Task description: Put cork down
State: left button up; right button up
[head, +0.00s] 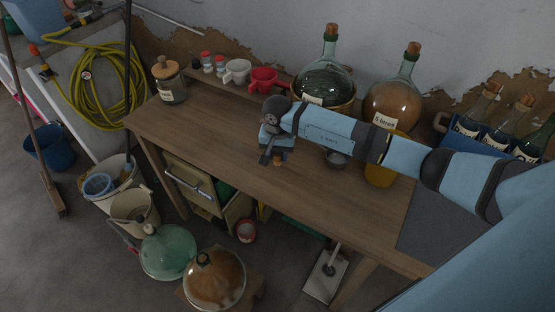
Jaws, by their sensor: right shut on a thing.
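My right gripper (272,158) is over the middle of the wooden table (225,140), with its arm reaching in from the right. It is shut on a small brown cork (279,157), which shows at the fingertips. I cannot tell whether the cork touches the tabletop. Two glass demijohns stand behind the arm at the back of the table: a green one (318,82) and a brown-filled one (388,103), both with corks in their necks. My left gripper is not in view.
A corked jar (170,82) stands at the table's far left corner. A blue crate (447,128) of bottles is at right. The left half of the tabletop is clear.

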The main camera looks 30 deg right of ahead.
aim_at(278, 162)
notch_tip(278, 162, down, 4)
jog(key=shift+r, duration=0.25)
jog(key=shift+f+b, duration=0.4)
jog(key=shift+f, duration=0.15)
jog(key=o, duration=1.1)
jog(key=shift+r, duration=0.15)
jog(key=shift+r, duration=0.1)
